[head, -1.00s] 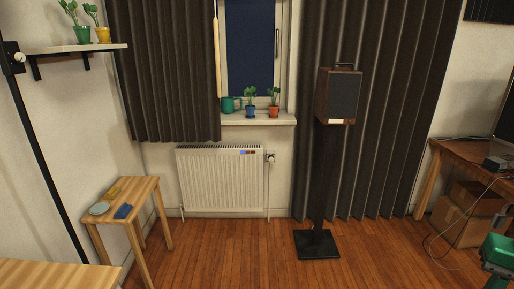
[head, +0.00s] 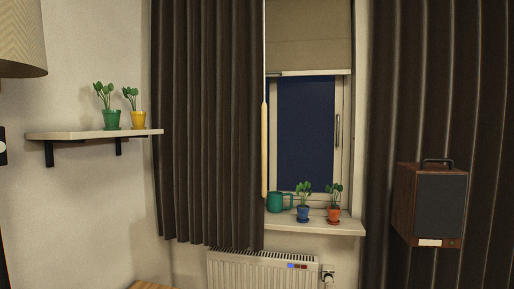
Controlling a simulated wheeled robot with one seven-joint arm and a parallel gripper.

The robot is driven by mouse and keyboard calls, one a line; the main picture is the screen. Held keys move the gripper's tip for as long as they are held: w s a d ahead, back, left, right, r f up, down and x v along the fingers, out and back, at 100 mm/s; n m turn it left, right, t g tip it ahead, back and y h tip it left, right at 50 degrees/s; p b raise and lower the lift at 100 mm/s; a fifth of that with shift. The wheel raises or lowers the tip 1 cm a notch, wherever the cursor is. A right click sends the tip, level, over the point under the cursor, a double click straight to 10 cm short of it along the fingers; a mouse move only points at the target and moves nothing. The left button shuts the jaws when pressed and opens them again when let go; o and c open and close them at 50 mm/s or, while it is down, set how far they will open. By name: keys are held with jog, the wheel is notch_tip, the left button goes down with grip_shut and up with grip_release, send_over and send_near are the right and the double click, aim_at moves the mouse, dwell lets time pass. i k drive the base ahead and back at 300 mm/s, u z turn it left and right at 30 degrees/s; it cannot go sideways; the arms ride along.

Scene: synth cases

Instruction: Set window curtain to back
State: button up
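A dark grey pleated window curtain (head: 207,120) hangs at the left of the window in the head view, its hem just above the radiator. A second, similar curtain (head: 490,130) hangs at the right, partly behind a speaker. Between them the window pane (head: 306,130) is dark, with a beige blind (head: 312,45) lowered over its top part. A pale wooden wand (head: 265,150) hangs along the inner edge of the left curtain. The curtain tops are out of frame. My gripper is not in view.
The sill (head: 318,226) holds a teal mug (head: 281,202), a blue-potted plant (head: 303,212) and an orange-potted plant (head: 334,214). A radiator (head: 240,272) stands below. A wall shelf (head: 95,134) with two plants is at left; the speaker (head: 437,205) is at right.

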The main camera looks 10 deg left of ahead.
aim_at(256, 105)
jog(key=u, duration=0.1)
jog(key=i, duration=1.65)
jog(key=u, duration=0.05)
